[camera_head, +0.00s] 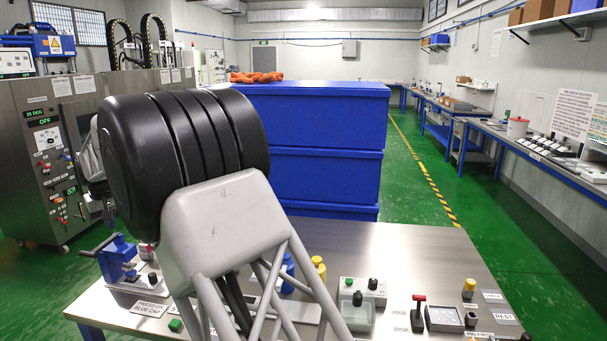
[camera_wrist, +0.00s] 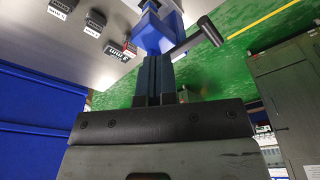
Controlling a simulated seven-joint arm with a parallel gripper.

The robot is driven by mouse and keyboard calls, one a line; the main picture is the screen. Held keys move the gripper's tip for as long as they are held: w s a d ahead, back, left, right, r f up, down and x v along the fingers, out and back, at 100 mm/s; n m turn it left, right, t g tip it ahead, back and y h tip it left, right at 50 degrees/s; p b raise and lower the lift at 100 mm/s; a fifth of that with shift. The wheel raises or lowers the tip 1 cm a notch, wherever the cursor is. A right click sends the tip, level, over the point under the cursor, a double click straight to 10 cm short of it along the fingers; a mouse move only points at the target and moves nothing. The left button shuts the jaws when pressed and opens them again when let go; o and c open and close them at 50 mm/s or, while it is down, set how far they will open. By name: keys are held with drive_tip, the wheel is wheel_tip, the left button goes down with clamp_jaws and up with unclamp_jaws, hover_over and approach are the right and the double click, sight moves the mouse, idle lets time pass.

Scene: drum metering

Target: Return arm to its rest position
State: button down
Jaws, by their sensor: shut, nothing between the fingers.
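My gripper (camera_wrist: 154,62) is shut and empty in the wrist view, its two dark fingers side by side. Just beyond the fingertips in that view is a blue crank device (camera_wrist: 158,32) with a dark handle; I cannot tell the exact gap. The same blue device (camera_head: 118,258) stands at the left end of the steel table (camera_head: 400,255) in the head view. There my black and grey arm fills the left middle and hides much of the table.
Blue stacked crates (camera_head: 320,145) stand behind the table, with an orange bundle (camera_head: 256,77) on top. A grey cabinet (camera_head: 45,165) stands at left. The table holds a button box (camera_head: 364,291), a dark tray (camera_head: 443,318) and a yellow-capped item (camera_head: 469,287).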

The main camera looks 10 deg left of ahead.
drive_tip(key=w+d+r+m, duration=0.1)
drive_tip(key=w+d+r, duration=0.15)
drive_tip(key=d, duration=0.65)
drive_tip(key=w+d+r+m, duration=0.1)
drive_tip(key=d+r, duration=0.3)
drive_tip(key=d, duration=0.5)
drive_tip(key=w+d+r+m, duration=0.1)
drive_tip(key=w+d+r, duration=0.15)
drive_tip(key=d, duration=0.65)
drive_tip(key=s+d+r+m+t, duration=0.1)
drive_tip(key=s+d+r, duration=0.15)
drive_tip(key=d, duration=1.05)
drive_tip(key=s+d+r+m, duration=0.2)
drive_tip(key=s+d, duration=0.2)
drive_tip(key=d, duration=1)
drive_tip(key=s+d+f+m, duration=0.1)
drive_tip(key=s+d, duration=0.6)
drive_tip(key=d, duration=0.3)
drive_tip(key=s+d+f+m, duration=0.1)
drive_tip(key=s+d, duration=0.6)
drive_tip(key=d, duration=0.3)
drive_tip(key=s+d+f+m, duration=0.1)
drive_tip(key=s+d+f, duration=0.3)
drive_tip(key=s, duration=0.5)
drive_tip(key=s+d+f+m+h, duration=0.1)
drive_tip(key=s+d+f, duration=0.3)
drive_tip(key=s+d, duration=0.5)
drive_tip(key=shift+s+f+m+t+h, duration=0.3)
drive_tip(key=shift+s+m, duration=0.25)
drive_tip(key=shift+m, duration=0.15)
